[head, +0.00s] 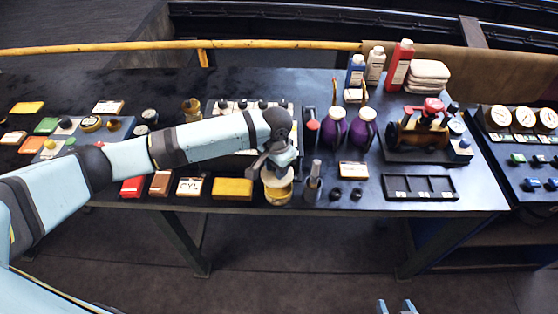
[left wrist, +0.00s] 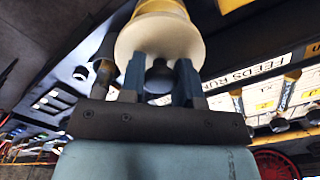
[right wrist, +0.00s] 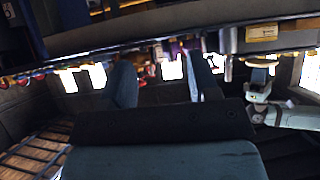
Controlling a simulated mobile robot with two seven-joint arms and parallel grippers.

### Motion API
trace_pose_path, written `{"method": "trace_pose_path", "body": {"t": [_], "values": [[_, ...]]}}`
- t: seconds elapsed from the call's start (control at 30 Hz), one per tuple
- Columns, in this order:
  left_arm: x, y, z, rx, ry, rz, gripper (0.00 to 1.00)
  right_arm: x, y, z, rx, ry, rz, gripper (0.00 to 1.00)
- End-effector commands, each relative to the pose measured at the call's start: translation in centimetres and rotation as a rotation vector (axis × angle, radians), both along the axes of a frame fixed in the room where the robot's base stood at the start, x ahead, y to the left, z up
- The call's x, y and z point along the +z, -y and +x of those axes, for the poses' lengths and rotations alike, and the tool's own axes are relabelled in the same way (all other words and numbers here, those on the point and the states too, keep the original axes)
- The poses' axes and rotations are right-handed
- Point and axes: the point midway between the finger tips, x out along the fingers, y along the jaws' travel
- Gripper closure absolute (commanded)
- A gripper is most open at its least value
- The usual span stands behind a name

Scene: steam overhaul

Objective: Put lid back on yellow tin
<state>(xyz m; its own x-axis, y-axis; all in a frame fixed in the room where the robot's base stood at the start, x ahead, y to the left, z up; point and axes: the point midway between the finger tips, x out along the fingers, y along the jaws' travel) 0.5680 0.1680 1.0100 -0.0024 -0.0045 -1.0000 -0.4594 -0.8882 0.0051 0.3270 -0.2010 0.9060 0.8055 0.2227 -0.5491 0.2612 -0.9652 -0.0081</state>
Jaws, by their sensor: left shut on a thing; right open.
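The yellow tin (head: 279,196) stands near the front edge of the dark table, left of a dark upright oil can. My left gripper (head: 277,164) is shut on the knob of the cream round lid (head: 272,178) from above. The left wrist view shows the pale lid (left wrist: 160,42) between me and the tin (left wrist: 162,6), with the dark knob between the fingers (left wrist: 160,77). The lid is at the tin's top; I cannot tell whether it is fully seated. My right gripper (head: 397,307) is open and empty, low in front of the table.
Purple jugs (head: 361,130) are behind to the right. An empty black tray (head: 420,188) lies at the right front. The floor before the table is clear.

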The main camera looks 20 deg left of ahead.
Motion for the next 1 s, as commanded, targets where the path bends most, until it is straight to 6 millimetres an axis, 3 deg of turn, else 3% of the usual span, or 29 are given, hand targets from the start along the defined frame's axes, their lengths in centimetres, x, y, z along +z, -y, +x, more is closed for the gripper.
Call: {"method": "trace_pose_path", "body": {"t": [0.27,0.77,1.0], "values": [[-0.1,0.2,0.8,-0.029,0.002,0.006,0.93,-0.7,-0.1,-0.2,-0.003,-0.005,0.003,0.44],[-4.0,0.2,0.8,-0.028,0.004,0.007,0.93,-5.0,-0.8,0.1,0.012,-0.006,0.013,0.44],[-5.5,0.2,0.7,-0.027,0.001,0.005,0.93,-4.6,-1.1,0.2,0.020,-0.002,0.017,0.44]]}}
